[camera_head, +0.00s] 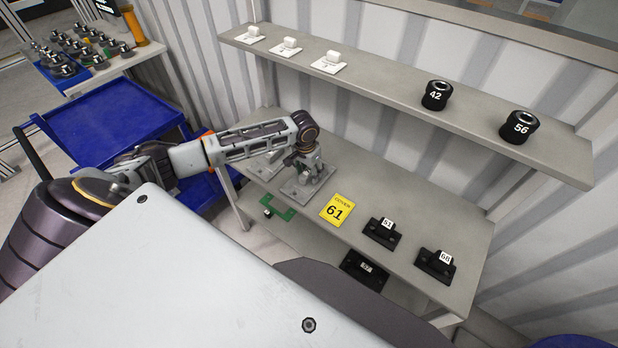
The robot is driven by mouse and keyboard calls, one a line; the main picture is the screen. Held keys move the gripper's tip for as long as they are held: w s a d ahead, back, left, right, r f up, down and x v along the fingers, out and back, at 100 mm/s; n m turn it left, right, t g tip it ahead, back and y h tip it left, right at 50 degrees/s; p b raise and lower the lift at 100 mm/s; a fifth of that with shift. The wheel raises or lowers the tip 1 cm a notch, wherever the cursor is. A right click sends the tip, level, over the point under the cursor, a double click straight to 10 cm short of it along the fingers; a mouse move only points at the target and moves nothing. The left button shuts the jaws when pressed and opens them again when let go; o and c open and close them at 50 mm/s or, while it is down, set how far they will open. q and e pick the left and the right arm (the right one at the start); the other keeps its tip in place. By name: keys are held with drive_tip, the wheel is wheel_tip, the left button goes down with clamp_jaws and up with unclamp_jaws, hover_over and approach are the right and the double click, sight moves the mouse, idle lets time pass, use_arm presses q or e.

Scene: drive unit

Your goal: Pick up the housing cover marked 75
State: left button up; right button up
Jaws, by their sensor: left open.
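No number 75 is readable on any part. Two flat grey plates lie at the left of the grey table: one (297,194) under my left gripper and another (259,170) behind it, partly hidden by my arm. I cannot tell if either is the housing cover marked 75. My left gripper (309,176) is open and points down at the nearer plate; whether it touches cannot be told. A yellow card reading COVER 61 (337,210) lies right of that plate. My right gripper is not in view.
Black parts marked 51 (381,233) and 56 (435,264) sit on the table. Below are a green board (278,207) and another black part (364,270). The upper shelf (385,92) holds white parts and black cylinders 42 (436,96) and 56 (519,128). A blue cart (110,115) stands left.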

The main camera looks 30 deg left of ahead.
use_arm(q)
drive_tip(key=shift+c, duration=0.4)
clamp_jaws()
drive_tip(key=shift+r, duration=0.2)
drive_tip(key=shift+r, duration=4.9)
